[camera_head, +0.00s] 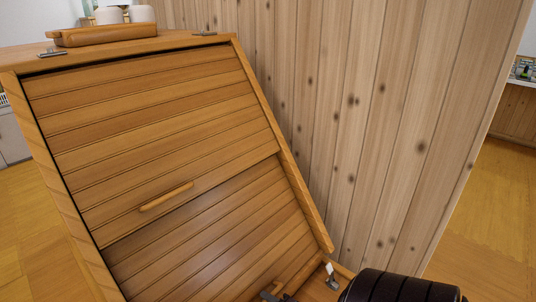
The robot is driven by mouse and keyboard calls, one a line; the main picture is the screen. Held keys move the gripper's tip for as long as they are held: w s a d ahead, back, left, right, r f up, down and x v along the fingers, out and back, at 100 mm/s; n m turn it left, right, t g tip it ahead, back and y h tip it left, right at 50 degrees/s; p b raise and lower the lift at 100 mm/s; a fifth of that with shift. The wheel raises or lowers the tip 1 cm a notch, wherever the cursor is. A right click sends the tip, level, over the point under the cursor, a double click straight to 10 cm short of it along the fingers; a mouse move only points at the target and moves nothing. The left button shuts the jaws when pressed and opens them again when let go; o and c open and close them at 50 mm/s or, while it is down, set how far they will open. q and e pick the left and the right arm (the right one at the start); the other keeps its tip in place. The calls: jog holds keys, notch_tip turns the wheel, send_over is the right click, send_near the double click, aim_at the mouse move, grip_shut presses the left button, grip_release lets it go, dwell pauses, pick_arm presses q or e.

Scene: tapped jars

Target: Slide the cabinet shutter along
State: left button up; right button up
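The wooden cabinet (52,165) stands tilted in the view, its slatted front facing me. The slatted shutter (150,120) fills the upper part of the front and carries a short wooden bar handle (166,196) near its lower edge. Below that edge, a darker slatted surface (215,235) lies set back in the frame. My black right arm (400,287) comes in at the bottom edge, right of the cabinet. Small grey parts near the cabinet's lower right corner may belong to my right gripper (300,285). Its opening is unclear. Nothing touches the handle. My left gripper is out of view.
A wooden tray (105,35) with white jars (140,14) stands on the cabinet top. A plank wall (375,110) rises close behind and right of the cabinet. Bare floor (490,220) shows at the far right.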

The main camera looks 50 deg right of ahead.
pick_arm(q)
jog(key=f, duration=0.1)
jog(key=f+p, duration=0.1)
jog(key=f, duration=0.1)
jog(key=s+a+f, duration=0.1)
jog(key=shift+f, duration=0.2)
pick_arm(e)
jog(key=v, duration=0.7)
jog(key=shift+s, duration=0.35)
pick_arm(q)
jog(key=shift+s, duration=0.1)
